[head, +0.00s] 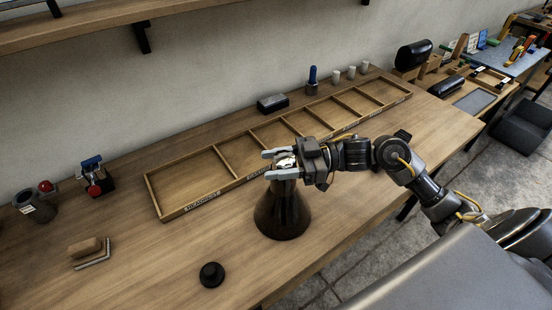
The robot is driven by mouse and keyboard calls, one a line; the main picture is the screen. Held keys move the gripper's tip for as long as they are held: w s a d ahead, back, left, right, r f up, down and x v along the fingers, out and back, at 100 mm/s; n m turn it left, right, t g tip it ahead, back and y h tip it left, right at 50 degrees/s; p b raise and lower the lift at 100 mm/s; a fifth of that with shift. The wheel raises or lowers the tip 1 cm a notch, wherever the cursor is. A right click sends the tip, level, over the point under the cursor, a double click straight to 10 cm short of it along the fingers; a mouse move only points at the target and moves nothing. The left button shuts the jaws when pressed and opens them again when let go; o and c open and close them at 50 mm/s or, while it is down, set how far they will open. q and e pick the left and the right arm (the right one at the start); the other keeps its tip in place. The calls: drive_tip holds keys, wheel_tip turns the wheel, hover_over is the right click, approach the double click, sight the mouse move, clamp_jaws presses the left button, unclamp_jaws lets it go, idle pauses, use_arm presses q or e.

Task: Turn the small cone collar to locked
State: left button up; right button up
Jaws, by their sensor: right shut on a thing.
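A dark brown cone (283,212) stands upright on the wooden workbench, in front of the long divided tray. My right gripper (284,166) reaches in from the right at the top of the cone. Its two fingers lie on either side of the small light-coloured collar (286,162) there and are shut on it. The fingers hide part of the collar, and I cannot read any lock mark on it. My left gripper is out of view.
A long wooden tray (232,187) with several empty compartments lies behind the cone. A black knob (211,274) sits front left of it. A brush (87,249), a dark cup (33,207) and a small red-and-blue device (94,178) stand at left.

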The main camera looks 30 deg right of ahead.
drive_tip(key=o, duration=1)
drive_tip(key=shift+w, duration=0.1)
drive_tip(key=b+v, duration=0.3)
drive_tip(key=v, duration=0.8)
drive_tip(key=shift+a, duration=0.1)
